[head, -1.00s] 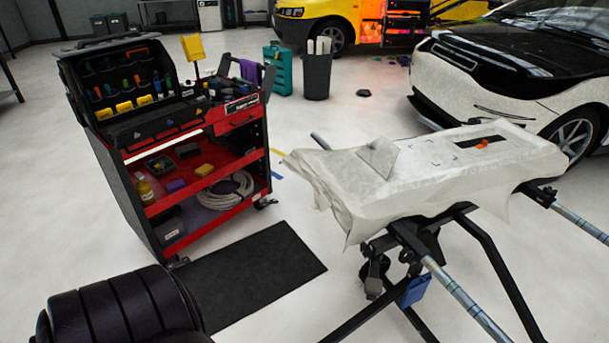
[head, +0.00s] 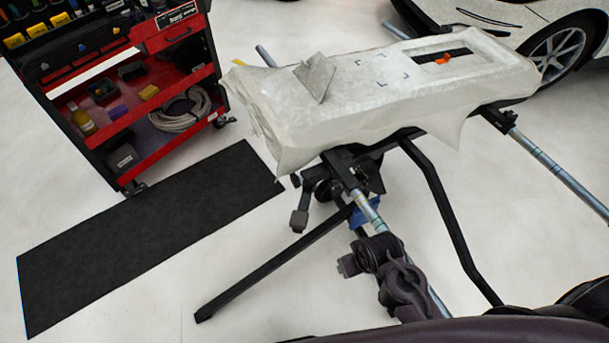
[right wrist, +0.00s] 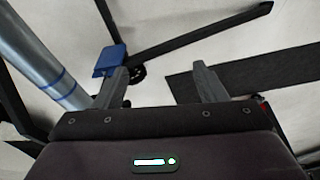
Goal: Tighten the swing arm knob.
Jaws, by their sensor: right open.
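The work stand carries dark swing-arm parts and knob-like pieces (head: 325,191) under its wrapped panel (head: 400,85) in the head view. I cannot tell for sure which piece is the swing arm knob. A small round black part (right wrist: 138,73) shows beside the left finger in the right wrist view, next to a blue tag (right wrist: 110,60). The blue tag is partly hidden in the head view (head: 364,214). My right gripper (right wrist: 160,68) is open, with nothing clearly between its fingers. In the head view my right gripper (head: 350,250) is below the blue tag, beside the metal tube. My left gripper is out of view.
A metal tube (right wrist: 40,62) runs close on the left in the right wrist view. A black stand leg (head: 270,267) slants across the floor. A black mat (head: 150,235) and a red tool cart (head: 150,110) lie to the left.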

